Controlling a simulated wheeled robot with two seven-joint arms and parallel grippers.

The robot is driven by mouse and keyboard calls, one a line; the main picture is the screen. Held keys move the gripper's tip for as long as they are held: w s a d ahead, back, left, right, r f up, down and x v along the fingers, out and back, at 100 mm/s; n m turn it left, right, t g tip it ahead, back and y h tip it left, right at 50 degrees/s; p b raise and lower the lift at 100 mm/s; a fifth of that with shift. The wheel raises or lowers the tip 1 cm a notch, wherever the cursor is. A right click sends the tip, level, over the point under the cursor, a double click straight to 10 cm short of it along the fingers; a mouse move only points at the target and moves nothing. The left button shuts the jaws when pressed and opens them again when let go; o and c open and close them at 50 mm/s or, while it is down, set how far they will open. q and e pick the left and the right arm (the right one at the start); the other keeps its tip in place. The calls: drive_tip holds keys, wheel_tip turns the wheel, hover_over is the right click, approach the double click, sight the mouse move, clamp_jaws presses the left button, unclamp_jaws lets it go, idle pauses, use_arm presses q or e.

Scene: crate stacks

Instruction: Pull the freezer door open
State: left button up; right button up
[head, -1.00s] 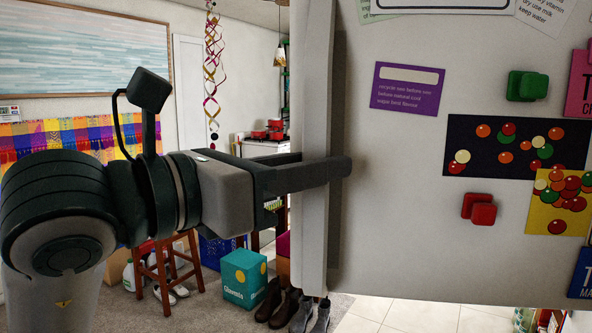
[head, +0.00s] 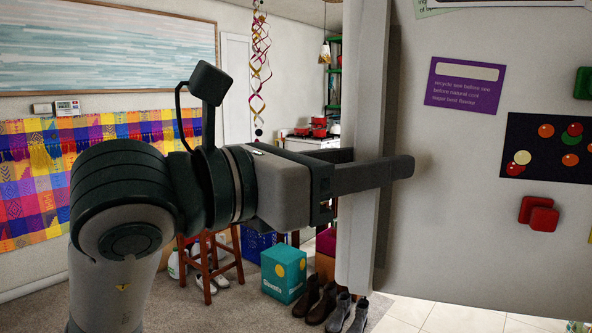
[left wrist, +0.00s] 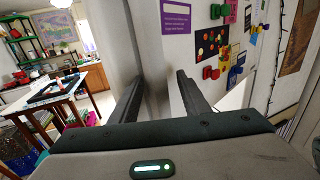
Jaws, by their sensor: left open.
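The freezer door (head: 470,220) is a large pale grey panel filling the right of the head view; it also shows in the left wrist view (left wrist: 172,60). A long upright handle (head: 362,80) runs along its left edge. My left gripper (head: 382,160) reaches in from the left at the handle, with its near finger crossing in front. Its jaws are open. In the left wrist view, the two fingers (left wrist: 160,80) stand apart with the upright handle region between them; whether they touch it I cannot tell. My right gripper is not in view.
Magnets and notes, such as a purple card (head: 463,85) and a red magnet (head: 538,213), are on the door. Left and behind are a wooden stool (head: 212,265), a teal box (head: 284,273) and shoes (head: 328,303) on the floor. A colourful cloth (head: 40,185) hangs on the wall.

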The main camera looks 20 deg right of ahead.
use_arm(q)
drive_tip(key=b+v, duration=0.4)
drive_tip(key=v, duration=1.3)
drive_tip(key=shift+s, duration=0.15)
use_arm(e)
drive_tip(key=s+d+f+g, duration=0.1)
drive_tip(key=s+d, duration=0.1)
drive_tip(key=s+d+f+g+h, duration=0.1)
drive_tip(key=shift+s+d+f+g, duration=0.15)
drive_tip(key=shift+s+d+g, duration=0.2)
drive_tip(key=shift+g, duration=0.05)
use_arm(q)
drive_tip(key=shift+a, duration=0.1)
